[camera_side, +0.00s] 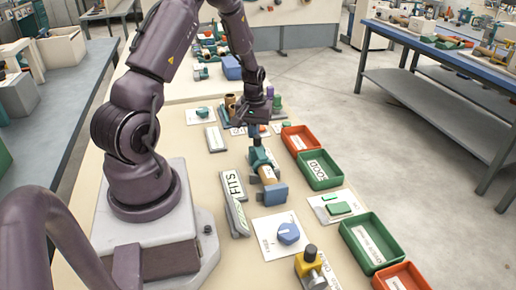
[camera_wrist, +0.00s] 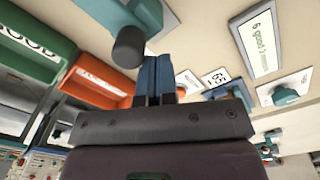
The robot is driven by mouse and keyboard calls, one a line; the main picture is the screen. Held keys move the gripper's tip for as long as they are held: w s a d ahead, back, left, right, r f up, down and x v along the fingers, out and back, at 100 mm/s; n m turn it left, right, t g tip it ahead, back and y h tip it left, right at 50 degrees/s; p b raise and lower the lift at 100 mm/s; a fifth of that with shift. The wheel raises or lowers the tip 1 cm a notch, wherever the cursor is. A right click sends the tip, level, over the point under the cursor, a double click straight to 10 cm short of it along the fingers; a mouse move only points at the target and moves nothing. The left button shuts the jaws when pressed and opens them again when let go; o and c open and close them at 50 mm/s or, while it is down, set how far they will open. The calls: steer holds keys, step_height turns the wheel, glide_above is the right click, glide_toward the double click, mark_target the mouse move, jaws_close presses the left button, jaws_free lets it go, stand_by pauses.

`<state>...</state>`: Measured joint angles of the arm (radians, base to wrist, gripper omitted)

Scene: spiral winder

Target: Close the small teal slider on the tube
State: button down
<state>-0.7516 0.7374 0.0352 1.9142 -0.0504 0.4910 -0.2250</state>
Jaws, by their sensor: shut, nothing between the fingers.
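A short tan tube (camera_side: 268,174) lies between a teal piece (camera_side: 260,158) and a blue-grey block (camera_side: 273,193) on the bench. The teal piece seems to be the slider, but I cannot tell how far along the tube it sits. My gripper (camera_side: 255,143) points down, with its fingertips at or just above the teal piece. Contact is unclear. In the wrist view my blue fingers (camera_wrist: 155,73) are together with nothing between them. A teal body (camera_wrist: 140,14) with a dark grey round end (camera_wrist: 128,46) shows just beyond the fingertips there.
A green tray (camera_side: 341,181) and an orange tray (camera_side: 287,145) stand right of the tube. A long labelled block (camera_side: 238,214) lies to the left. A blue knob (camera_side: 288,233) on a white plate and a yellow fixture (camera_side: 307,263) are in front.

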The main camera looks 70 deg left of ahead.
steer(key=shift+a, duration=0.25)
stand_by(0.4)
steer(key=shift+a, duration=0.3)
step_height(320, 180, up, 7)
stand_by(0.8)
stand_by(0.3)
steer(key=s+d+r+m+t, duration=0.2)
steer(key=s+d+r+m, duration=0.2)
steer(key=d+r, duration=0.6)
steer(key=s+d+r+m+t, duration=0.3)
steer(key=d+r+m, duration=0.5)
steer(key=d, duration=1)
step_height(320, 180, up, 3)
steer(key=shift+s+d+t, duration=0.25)
steer(key=shift+s+t, duration=0.05)
steer(key=shift+s, duration=0.15)
